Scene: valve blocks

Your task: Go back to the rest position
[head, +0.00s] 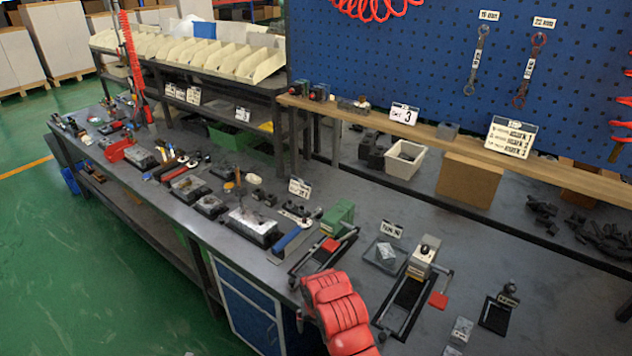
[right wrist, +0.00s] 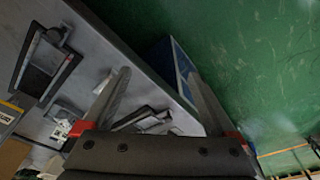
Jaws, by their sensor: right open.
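My right gripper shows in the right wrist view (right wrist: 157,78), with its two fingers spread apart and nothing between them. In that view the gripper is over the edge of the grey bench, with the green floor beyond on the right. In the head view a red segmented part of my arm (head: 338,308) reaches up at the bottom middle, near the bench's front edge; the fingers cannot be made out clearly there. My left gripper is not in view.
The grey bench (head: 560,315) carries a green block (head: 338,216) and a beige-grey block (head: 424,254) on black fixtures near my arm. Tools and trays crowd its left part. A blue cabinet (head: 245,310) stands below. Green floor (head: 120,290) is open at left.

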